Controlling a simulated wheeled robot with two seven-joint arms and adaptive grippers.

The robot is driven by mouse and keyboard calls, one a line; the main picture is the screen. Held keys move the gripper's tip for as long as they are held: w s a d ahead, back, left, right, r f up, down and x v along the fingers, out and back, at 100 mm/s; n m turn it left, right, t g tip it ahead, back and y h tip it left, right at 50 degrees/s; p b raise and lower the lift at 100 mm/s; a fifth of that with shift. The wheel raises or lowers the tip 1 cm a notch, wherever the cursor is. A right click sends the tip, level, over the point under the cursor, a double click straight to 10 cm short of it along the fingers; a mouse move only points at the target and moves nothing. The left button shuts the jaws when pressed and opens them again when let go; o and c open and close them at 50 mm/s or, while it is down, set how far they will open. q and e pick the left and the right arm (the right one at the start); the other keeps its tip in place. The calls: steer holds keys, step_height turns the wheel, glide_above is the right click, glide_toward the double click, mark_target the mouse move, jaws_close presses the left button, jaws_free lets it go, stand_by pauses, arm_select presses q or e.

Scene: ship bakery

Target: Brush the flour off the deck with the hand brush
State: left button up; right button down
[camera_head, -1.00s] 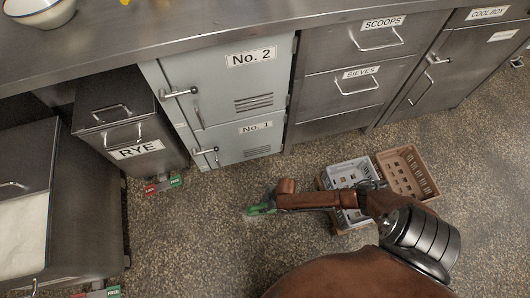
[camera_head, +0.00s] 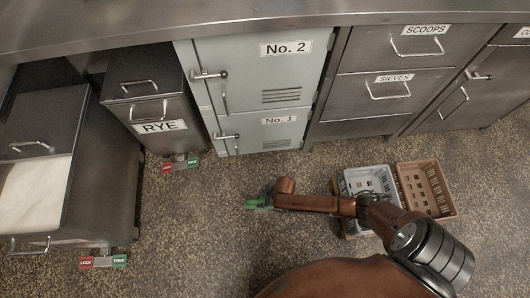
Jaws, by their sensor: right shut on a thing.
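My right arm reaches in from the lower right, low over the speckled deck (camera_head: 190,225). My right gripper (camera_head: 268,197) at its end is shut on a green hand brush (camera_head: 258,204), of which only a small part shows. The fingers are small and dark here. I cannot tell whether the brush touches the deck. No distinct patch of flour can be made out on the deck. My left gripper is not in view.
A grey crate (camera_head: 356,172) and a brown crate (camera_head: 454,212) stand on the deck behind my right arm. An open bin of white flour (camera_head: 35,195) and the RYE bin (camera_head: 158,112) stand at left, with lock pedals low down. Lockers and drawers line the back.

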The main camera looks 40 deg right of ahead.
mark_target(254, 202)
steer(key=shift+w+a, duration=0.5)
steer(key=shift+a, duration=0.3)
steer(key=shift+w+a, duration=0.5)
steer(key=shift+a, duration=0.25)
steer(key=shift+w+d+f+b, duration=0.15)
steer(key=shift+w+d+b, duration=0.5)
steer(key=shift+w, duration=0.25)
steer(key=shift+s+d+p, duration=0.3)
steer(key=shift+s+d, duration=0.15)
steer(key=shift+d, duration=0.3)
steer(key=shift+s+d+r, duration=0.2)
steer(key=shift+s+d, duration=0.35)
steer(key=shift+d, duration=0.2)
steer(key=shift+s+d+f+p, duration=0.1)
steer(key=shift+s+d+p, duration=0.1)
steer(key=shift+s+d, duration=0.55)
steer(key=shift+s+d+f+p, duration=0.15)
steer(key=shift+s+d, duration=0.3)
steer(key=shift+d, duration=0.45)
steer(key=shift+s+d+r, duration=0.1)
steer(key=shift+s+d, duration=0.4)
steer(key=shift+d, duration=0.25)
steer(key=shift+s+d+r, duration=0.1)
steer(key=shift+s+d, duration=0.4)
steer(key=shift+d, duration=0.25)
